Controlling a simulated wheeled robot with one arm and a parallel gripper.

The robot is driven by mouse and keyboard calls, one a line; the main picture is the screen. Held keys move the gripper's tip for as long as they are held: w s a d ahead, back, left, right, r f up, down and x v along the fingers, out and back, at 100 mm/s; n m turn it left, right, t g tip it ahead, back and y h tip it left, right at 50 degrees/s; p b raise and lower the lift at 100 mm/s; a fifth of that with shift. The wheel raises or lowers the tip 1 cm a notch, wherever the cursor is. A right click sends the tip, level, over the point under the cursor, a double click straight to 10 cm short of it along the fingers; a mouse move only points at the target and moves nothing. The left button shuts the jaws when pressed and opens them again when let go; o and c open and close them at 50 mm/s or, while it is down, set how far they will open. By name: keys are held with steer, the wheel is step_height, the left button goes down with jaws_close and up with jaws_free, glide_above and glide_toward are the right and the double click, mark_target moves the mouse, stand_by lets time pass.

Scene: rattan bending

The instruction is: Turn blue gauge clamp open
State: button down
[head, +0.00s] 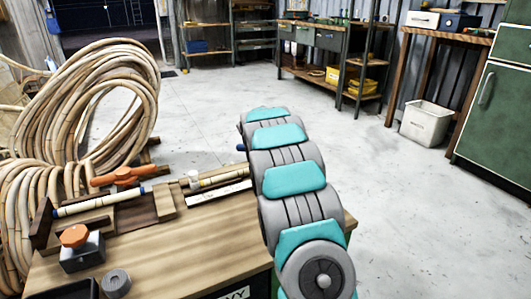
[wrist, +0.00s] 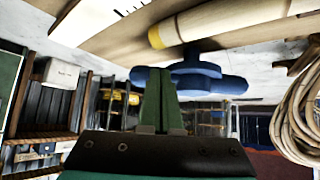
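The blue gauge clamp handle (wrist: 205,80) shows in the wrist view as a lobed knob under a pole with a yellow band. My gripper (wrist: 158,72) has two green fingers close together, with almost no gap between them. Their tips overlap the left part of the blue handle in the picture. I cannot tell whether they touch it. In the head view, a small blue bit (head: 241,148) shows at the left edge of my arm, probably part of this handle. My arm hides the rest, and my gripper is out of sight there.
An orange handle (head: 123,176) and an orange-topped grey block (head: 78,246) are on the wooden bench (head: 190,245). A grey roll (head: 116,282) lies near the front. Big rattan coils (head: 95,100) stand at left.

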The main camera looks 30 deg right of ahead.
steer(key=shift+d+n, duration=0.15)
steer(key=shift+n, duration=0.15)
steer(key=shift+w+d+r+p, duration=0.15)
steer(key=shift+w+d+p, duration=0.15)
steer(key=shift+d+p, duration=0.5)
steer(key=shift+w+d+n+t+y+p, duration=0.25)
steer(key=shift+d+n+t+y+p, duration=0.25)
steer(key=shift+n+y+p, duration=0.2)
steer(key=shift+w+d, duration=0.1)
steer(key=shift+d, duration=0.05)
steer(key=shift+w, duration=0.1)
steer(key=shift+w+d+p, duration=0.3)
steer(key=shift+d+p, duration=0.05)
steer(key=shift+p, duration=0.2)
steer(key=shift+w, duration=0.1)
steer(key=shift+d, duration=0.1)
